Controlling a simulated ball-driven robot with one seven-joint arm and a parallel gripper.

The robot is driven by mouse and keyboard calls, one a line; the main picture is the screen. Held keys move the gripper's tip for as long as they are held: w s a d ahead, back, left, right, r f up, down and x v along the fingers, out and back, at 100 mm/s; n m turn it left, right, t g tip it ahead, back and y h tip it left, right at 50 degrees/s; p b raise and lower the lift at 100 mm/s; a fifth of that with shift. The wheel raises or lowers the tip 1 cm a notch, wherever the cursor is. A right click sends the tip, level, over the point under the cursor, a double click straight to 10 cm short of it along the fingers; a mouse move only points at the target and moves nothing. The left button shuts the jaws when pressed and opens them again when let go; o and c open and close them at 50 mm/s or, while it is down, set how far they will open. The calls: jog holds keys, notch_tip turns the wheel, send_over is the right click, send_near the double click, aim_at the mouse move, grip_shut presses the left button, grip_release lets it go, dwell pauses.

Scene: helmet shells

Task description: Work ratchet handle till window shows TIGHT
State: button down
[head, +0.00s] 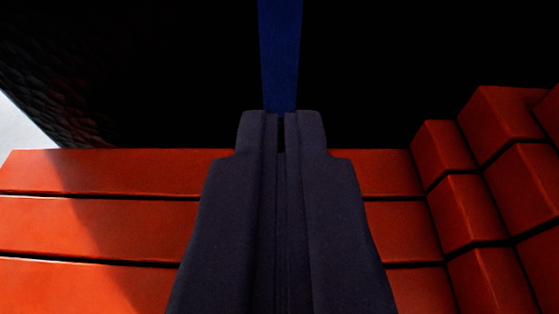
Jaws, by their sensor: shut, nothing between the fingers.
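My gripper (281,116) is in the middle of the head view, pointing away from the camera, with its two dark fingers shut together and nothing between them. A narrow blue strip (281,55) runs from the top edge of the picture down to just behind the fingertips. I cannot tell whether the fingertips touch it, or whether it is the ratchet handle. No window and no lettering can be made out.
Orange-red slats (100,225) lie across the lower part of the view, on both sides of my gripper. Orange-red blocks (490,200) are stacked at the right. A large, very dark area (150,70) fills the upper part. A pale patch (15,130) shows at the left edge.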

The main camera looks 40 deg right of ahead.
notch_tip(320, 180, up, 16)
jog(key=s+g+y+p, duration=0.1)
jog(key=g+y+p, duration=0.3)
jog(key=p, duration=0.5)
jog(key=b+x, duration=0.6)
jog(key=x, duration=0.7)
jog(key=shift+w+a+f, duration=0.25)
jog(key=shift+f, duration=0.1)
jog(key=shift+w+d+f+t+h+b, duration=0.5)
jog(key=shift+w+d+f+b, duration=0.15)
jog(key=shift+b, duration=0.4)
jog(key=shift+d+r, duration=0.1)
jog(key=shift+r, duration=0.05)
